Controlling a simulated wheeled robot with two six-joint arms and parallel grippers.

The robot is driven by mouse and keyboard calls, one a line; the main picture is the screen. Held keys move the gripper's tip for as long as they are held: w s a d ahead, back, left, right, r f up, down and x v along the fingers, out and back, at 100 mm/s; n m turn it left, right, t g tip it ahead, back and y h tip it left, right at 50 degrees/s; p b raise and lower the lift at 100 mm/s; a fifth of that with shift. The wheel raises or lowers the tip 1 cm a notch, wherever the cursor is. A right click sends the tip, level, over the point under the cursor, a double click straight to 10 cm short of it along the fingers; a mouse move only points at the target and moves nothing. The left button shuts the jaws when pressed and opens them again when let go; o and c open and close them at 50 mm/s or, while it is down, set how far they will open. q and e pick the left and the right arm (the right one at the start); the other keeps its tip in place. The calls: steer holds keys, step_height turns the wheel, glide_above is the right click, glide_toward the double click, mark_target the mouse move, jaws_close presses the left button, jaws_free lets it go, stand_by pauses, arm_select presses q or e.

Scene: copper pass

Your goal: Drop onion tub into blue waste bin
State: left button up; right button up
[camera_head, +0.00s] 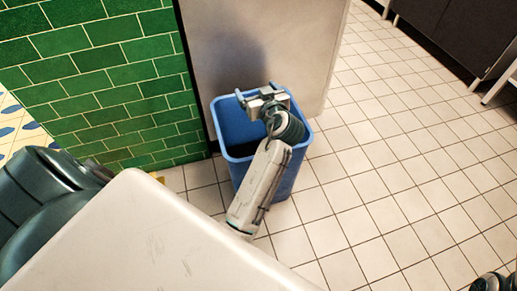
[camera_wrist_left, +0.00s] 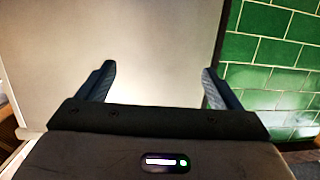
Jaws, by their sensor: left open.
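The blue waste bin (camera_head: 228,125) stands on the tiled floor against a pale panel. My left gripper (camera_head: 257,92) is over the bin's mouth, toward its back rim. In the left wrist view, the gripper's two fingers (camera_wrist_left: 157,90) are wide apart with nothing between them. The onion tub does not show in either view. My arm covers part of the bin's mouth and front, and the visible inside is dark, so its contents cannot be told. My right gripper does not show.
A pale panel (camera_head: 265,40) rises right behind the bin. A green tiled wall (camera_head: 100,75) is to its left. A white counter top (camera_head: 160,235) fills the lower left. Open tiled floor (camera_head: 400,170) lies to the right, with dark cabinets (camera_head: 450,35) at the upper right.

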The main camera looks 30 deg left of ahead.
arm_select(q)
steer(key=d+r+m+t+h+p, duration=0.2)
steer(key=d+r+m+h+p, duration=0.1)
steer(key=r+p, duration=0.8)
steer(key=d+r+m+t+h+p, duration=0.3)
steer(key=d+r+h+p, duration=0.1)
steer(key=r+p, duration=0.8)
steer(key=shift+s+d+r+p, duration=0.15)
steer(key=shift+d+p, duration=0.4)
steer(key=shift+p, duration=0.05)
